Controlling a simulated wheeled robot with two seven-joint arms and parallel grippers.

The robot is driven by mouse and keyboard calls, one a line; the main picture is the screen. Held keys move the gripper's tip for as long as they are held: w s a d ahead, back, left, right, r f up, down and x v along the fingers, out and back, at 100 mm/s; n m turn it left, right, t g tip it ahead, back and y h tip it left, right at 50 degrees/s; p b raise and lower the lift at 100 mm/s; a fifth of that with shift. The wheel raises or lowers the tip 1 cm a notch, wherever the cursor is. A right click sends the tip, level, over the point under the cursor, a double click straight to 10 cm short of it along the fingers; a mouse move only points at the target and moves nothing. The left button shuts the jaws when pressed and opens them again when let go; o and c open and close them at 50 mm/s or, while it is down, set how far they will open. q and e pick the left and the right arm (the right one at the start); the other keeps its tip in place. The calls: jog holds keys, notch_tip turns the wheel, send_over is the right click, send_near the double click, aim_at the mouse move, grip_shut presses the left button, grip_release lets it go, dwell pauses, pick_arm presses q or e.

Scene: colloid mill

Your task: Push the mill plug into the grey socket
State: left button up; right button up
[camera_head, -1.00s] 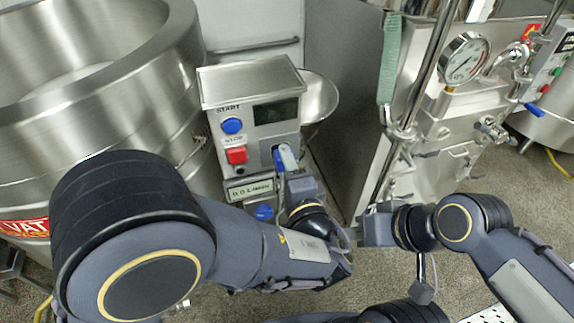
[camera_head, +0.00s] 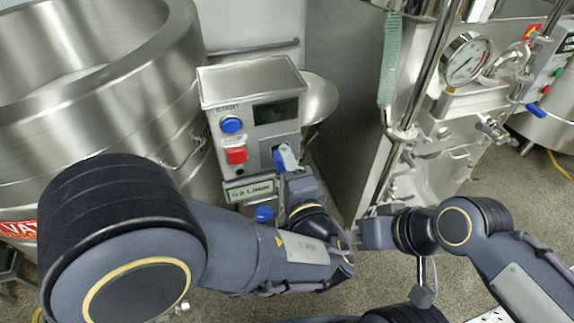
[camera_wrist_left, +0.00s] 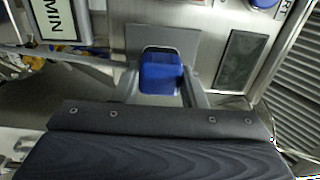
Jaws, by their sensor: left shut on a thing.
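The blue mill plug (camera_wrist_left: 162,72) sits between the two fingers of my left gripper (camera_wrist_left: 163,86), which is shut on it. In the left wrist view the plug is in front of the grey socket (camera_wrist_left: 189,42) on the panel. The plug covers most of the socket's middle, so I cannot tell how deep it sits. In the head view the plug (camera_head: 277,159) shows at the panel's lower right, with my left gripper (camera_head: 287,168) partly hidden by its wrist. My right gripper (camera_head: 362,233) is to the right, away from the plug; its fingers are not clear.
The steel control box (camera_head: 250,85) carries a blue start button (camera_head: 231,125), a red stop button (camera_head: 236,155) and a dark display (camera_head: 275,111). A large steel vessel (camera_head: 95,100) stands at left. A steel machine with a gauge (camera_head: 464,60) stands at right.

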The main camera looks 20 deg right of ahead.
pick_arm(q)
jog(key=shift+w+b, duration=0.45)
jog(key=shift+w, duration=0.05)
dwell(0.7)
jog(key=o, duration=1)
jog(key=s, duration=0.7)
jog(key=shift+s+d, duration=0.1)
jog(key=shift+s, duration=0.3)
